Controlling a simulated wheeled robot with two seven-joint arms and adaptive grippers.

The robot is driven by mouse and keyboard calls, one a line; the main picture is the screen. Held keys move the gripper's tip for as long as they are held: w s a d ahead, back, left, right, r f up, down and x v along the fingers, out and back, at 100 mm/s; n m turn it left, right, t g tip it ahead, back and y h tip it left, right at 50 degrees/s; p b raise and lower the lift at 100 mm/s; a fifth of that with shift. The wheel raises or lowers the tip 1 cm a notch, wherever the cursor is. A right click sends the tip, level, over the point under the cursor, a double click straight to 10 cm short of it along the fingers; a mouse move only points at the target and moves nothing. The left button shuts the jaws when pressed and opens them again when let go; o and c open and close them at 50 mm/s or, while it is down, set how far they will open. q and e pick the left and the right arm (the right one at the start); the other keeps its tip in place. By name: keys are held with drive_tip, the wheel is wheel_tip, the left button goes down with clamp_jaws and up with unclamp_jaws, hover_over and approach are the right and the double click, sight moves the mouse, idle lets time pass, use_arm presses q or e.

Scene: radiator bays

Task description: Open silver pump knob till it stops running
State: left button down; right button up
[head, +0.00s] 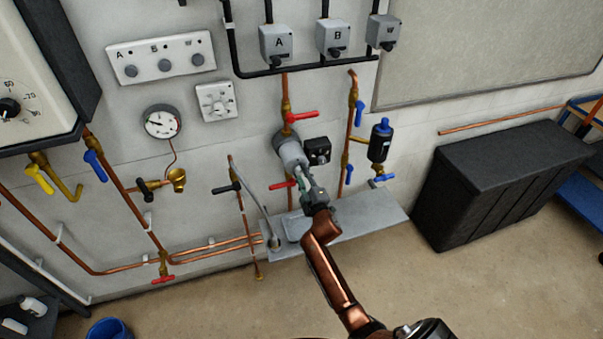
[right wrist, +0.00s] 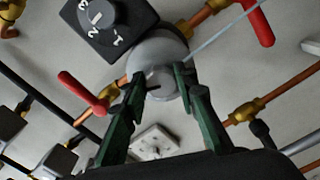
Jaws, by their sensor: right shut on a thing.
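The silver pump (head: 289,148) is a grey cylinder on the vertical copper pipe, between two red-handled valves, in the middle of the head view. In the right wrist view its round face (right wrist: 165,48) points toward the camera, with a small silver knob (right wrist: 162,88) at its centre. My right gripper (head: 305,172) reaches up to the pump's front. In the right wrist view its two green fingers (right wrist: 160,80) are closed on the knob from either side, partly hiding it. My left gripper is not in view.
A black dial box (head: 317,150) sits right beside the pump. Red levers (head: 302,116) stand above and below (head: 284,184) it. A grey shelf (head: 365,218) lies beneath my arm. A black-and-blue cylinder (head: 380,143) and a black bin (head: 490,185) are to the right.

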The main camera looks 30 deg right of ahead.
drive_tip(key=m+p, duration=0.2)
drive_tip(key=m, duration=0.3)
drive_tip(key=shift+a+f, duration=0.1)
drive_tip(key=shift+m, duration=0.4)
drive_tip(key=o, duration=1.1)
drive_tip(key=shift+o, duration=0.2)
drive_tip(key=v, duration=1.2)
